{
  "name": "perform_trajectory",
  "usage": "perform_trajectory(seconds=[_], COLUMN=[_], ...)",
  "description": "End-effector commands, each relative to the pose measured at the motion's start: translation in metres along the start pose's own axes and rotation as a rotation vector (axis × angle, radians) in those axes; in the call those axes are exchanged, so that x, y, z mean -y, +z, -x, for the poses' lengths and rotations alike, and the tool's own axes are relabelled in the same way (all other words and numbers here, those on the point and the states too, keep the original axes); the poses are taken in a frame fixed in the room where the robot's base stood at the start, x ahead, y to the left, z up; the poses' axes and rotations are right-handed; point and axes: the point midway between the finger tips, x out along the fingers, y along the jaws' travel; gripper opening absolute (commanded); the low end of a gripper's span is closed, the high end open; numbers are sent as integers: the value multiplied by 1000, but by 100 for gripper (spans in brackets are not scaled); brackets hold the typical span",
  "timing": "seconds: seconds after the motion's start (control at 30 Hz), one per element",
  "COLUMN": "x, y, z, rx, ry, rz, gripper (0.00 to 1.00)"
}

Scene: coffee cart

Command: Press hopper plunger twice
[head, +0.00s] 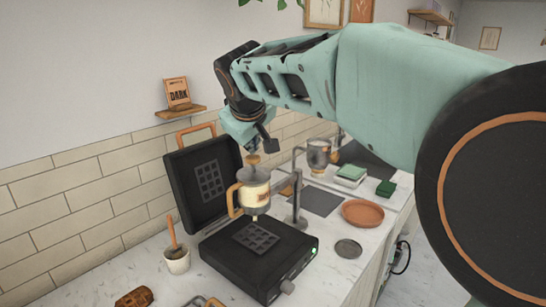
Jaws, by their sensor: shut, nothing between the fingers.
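The hopper (254,192) is a cream container with an orange side handle and a grey domed top. It is upright above the lower plate of an open black waffle iron (260,256). Its plunger (253,159) has a small brown knob on top. My gripper (262,148) is shut and empty, pointing down just above the knob. I cannot tell whether it touches the knob. A pale bit shows under the hopper's spout.
The waffle iron's lid (204,176) stands raised at the left. A metal stand (297,198) is right of the hopper. A white pot (177,261) with a brush, a terracotta dish (362,213) and a round metal disc (348,248) are on the counter. A small shelf (181,112) is on the wall.

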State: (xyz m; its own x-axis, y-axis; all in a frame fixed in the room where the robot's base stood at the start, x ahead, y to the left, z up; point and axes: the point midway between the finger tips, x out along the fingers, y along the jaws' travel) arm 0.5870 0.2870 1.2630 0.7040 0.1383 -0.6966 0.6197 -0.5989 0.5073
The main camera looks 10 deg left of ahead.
Motion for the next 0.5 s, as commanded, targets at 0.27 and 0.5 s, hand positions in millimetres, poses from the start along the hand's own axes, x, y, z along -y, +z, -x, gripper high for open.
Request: perform_trajectory(seconds=[0.27, 0.5], x=[1, 3], y=[1, 3], z=[-2, -4], rx=[0, 0], ry=[0, 0], rz=[0, 0], gripper=[0, 0])
